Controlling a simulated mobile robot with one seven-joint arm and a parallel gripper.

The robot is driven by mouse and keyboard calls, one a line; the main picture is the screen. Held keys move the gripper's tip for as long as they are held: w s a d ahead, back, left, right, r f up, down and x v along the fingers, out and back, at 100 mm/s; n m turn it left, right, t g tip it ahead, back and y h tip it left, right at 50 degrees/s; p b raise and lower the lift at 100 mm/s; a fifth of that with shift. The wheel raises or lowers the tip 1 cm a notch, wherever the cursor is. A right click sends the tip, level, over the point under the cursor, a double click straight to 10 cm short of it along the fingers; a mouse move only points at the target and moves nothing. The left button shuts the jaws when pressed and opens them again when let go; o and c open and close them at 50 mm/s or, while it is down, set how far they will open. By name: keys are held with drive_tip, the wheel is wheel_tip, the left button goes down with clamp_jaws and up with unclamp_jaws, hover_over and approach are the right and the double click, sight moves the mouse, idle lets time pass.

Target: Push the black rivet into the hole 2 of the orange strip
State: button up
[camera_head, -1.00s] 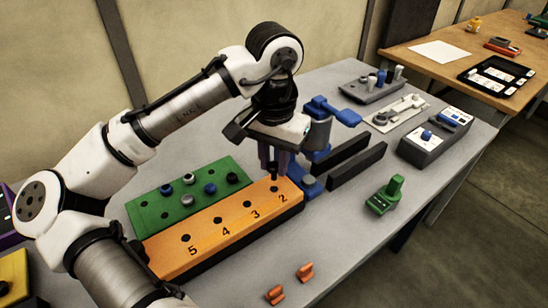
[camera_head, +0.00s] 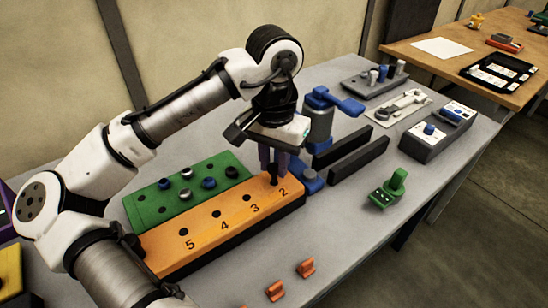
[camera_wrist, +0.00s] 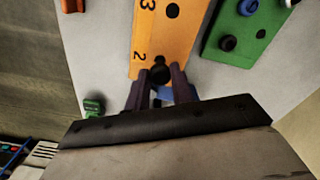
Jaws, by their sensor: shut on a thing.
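The orange strip (camera_head: 205,240) lies on the grey table, with holes numbered 2 to 5 in view. My gripper (camera_head: 273,172) points down over its far right end, by the number 2. It is shut on the black rivet (camera_head: 273,173), which stands upright at hole 2. In the wrist view the rivet (camera_wrist: 160,74) sits between the two fingertips (camera_wrist: 158,82) beside the printed 2. Hole 2 itself is hidden under the rivet, so I cannot tell how deep the rivet sits.
A green block (camera_head: 150,208) with several rivets lies behind the strip. A blue-and-grey device (camera_head: 320,120) and two black bars (camera_head: 350,160) stand to the right. A green clamp (camera_head: 388,190) and orange pieces (camera_head: 306,267) lie on otherwise clear table.

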drive_tip(key=shift+f, duration=0.15)
drive_tip(key=shift+f+b, duration=0.75)
drive_tip(key=shift+f, duration=0.45)
drive_tip(key=o, duration=1)
drive_tip(key=shift+o, duration=0.2)
drive_tip(key=shift+r, duration=0.1)
wheel_tip(320, 180, up, 14)
drive_tip(key=shift+p, duration=0.3)
